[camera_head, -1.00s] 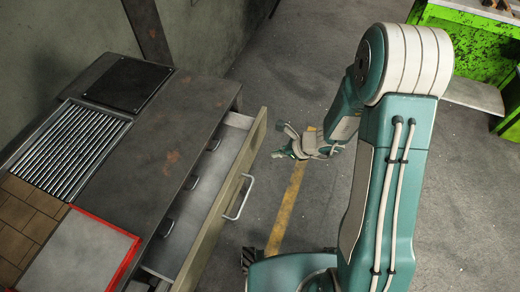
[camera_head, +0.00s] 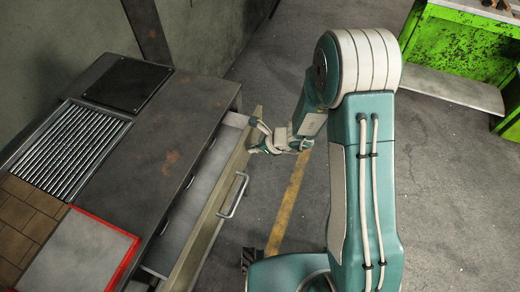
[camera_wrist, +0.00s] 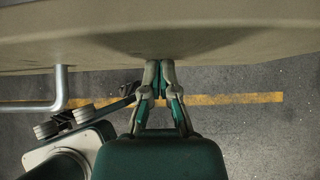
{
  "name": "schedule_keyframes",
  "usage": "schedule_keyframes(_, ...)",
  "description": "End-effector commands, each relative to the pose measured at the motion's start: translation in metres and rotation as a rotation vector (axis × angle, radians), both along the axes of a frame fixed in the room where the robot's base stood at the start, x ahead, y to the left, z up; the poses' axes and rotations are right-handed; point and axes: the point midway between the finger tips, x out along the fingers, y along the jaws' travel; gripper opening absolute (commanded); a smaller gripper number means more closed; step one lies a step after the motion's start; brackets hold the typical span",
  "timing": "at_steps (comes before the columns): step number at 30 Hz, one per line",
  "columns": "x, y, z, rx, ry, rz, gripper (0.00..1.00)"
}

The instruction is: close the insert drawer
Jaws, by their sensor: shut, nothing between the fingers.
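The insert drawer (camera_head: 218,200) stands partly out of the dark workbench, with its beige front facing right. Its bar handle (camera_head: 235,196) shows on the front's outer face, and in the wrist view the handle (camera_wrist: 61,92) is at the left. My gripper (camera_head: 257,128) is at the far end of the drawer front. In the wrist view my gripper (camera_wrist: 160,66) has its fingertips together at the lower edge of the beige drawer front (camera_wrist: 160,30), apparently touching it. Nothing shows between the fingers. The handle is well to the left of the fingers there.
The workbench top (camera_head: 180,120) carries a roller rack (camera_head: 75,145), a black plate (camera_head: 128,83) and a red-edged plate (camera_head: 85,255). A green bench (camera_head: 450,50) stands at the upper right. The floor with its yellow line (camera_head: 288,205) is clear.

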Motion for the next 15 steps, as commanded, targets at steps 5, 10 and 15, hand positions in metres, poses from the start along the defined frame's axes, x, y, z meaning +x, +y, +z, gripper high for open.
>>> schedule_keyframes(5, 0.017, 0.048, 0.000, 0.003, -0.005, 0.008, 0.00)
schedule_keyframes(10, 0.029, 0.082, 0.001, 0.003, -0.004, 0.004, 0.00)
schedule_keyframes(15, 0.034, 0.093, 0.001, 0.005, -0.003, 0.001, 0.00)
